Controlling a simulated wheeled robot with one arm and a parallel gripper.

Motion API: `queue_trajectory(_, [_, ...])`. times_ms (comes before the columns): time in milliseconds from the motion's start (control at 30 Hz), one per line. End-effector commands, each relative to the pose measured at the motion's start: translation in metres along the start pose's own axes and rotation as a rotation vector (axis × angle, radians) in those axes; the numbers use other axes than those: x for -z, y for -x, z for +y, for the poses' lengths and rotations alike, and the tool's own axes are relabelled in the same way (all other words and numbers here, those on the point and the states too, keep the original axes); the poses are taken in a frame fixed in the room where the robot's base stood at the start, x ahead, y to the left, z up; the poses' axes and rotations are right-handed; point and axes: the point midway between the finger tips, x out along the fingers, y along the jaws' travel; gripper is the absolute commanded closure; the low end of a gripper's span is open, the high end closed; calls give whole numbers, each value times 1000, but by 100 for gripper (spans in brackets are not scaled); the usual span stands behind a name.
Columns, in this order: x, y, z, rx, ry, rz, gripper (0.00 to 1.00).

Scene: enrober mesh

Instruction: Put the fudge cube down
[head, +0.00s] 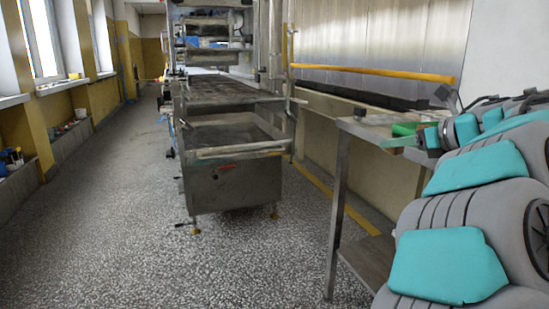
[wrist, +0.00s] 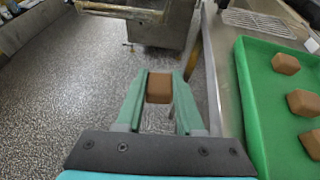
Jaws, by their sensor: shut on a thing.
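The fudge cube (wrist: 159,88) is a brown block in the wrist view. My gripper (wrist: 160,84) is shut on it, with one green finger on each side. The gripper and cube are over the speckled floor, left of the metal table (wrist: 225,70). In the head view my gripper (head: 408,140) shows at the right, by the table top, and the cube cannot be made out there. The steel enrober machine (head: 235,165) stands in the middle of the head view, and its lower part (wrist: 150,40) shows at the top of the wrist view.
A green tray (wrist: 247,95) with several brown cubes (wrist: 303,102) lies on the table at the right. A wire rack (wrist: 258,22) lies beyond it. The speckled floor (head: 110,220) left of the machine is clear. Windows and a ledge (head: 65,145) line the left wall.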

Motion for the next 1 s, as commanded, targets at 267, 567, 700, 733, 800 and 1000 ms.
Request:
queue_trajectory(267, [38,-81,26,-2,-4,3,94])
queue_trajectory(567, [90,-144,53,35,-20,3,94])
queue_trajectory(700, [116,-164,63,63,-29,5,94])
queue_trajectory(733, [122,-167,65,69,-33,5,94])
queue_trajectory(800, [135,-175,72,80,-38,4,94])
queue_trajectory(1000, [169,-190,82,121,-51,4,94])
